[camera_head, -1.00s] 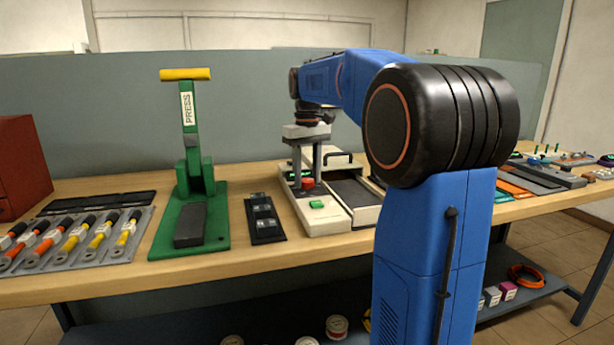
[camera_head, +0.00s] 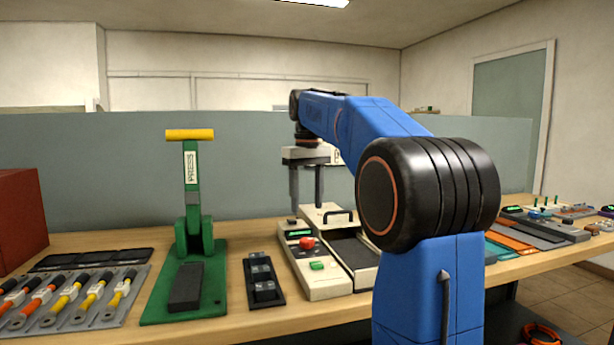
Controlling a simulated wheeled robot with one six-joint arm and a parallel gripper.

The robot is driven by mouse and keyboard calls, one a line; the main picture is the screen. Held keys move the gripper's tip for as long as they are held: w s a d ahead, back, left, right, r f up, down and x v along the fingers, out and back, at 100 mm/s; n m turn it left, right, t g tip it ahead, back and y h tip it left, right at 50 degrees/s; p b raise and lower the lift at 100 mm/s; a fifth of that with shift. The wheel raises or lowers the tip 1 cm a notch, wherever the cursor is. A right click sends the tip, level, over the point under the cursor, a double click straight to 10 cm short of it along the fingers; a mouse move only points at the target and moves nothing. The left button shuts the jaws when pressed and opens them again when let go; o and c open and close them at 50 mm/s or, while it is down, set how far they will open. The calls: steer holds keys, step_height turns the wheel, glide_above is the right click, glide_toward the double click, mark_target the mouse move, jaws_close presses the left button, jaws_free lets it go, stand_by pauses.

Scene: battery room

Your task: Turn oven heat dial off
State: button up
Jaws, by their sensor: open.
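A beige bench unit (camera_head: 322,286) stands mid-bench, with a small green display (camera_head: 299,233), a red knob (camera_head: 306,243) and a green button (camera_head: 316,266). The red knob looks like the heat dial, but its setting is too small to read. My gripper (camera_head: 307,206) hangs pointing down above the knob end of the unit. Its two dark fingers are apart with nothing between them. The fingertips are above the red knob and clear of it.
A dark tray section with a black handle (camera_head: 338,214) adjoins the unit on the right. A green press (camera_head: 190,270) with a tall yellow-handled lever stands left. A black block holder (camera_head: 263,284) lies between. Yellow and orange-handled tools (camera_head: 66,300) lie far left.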

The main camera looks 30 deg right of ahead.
step_height(320, 180, up, 7)
stand_by(0.3)
stand_by(0.5)
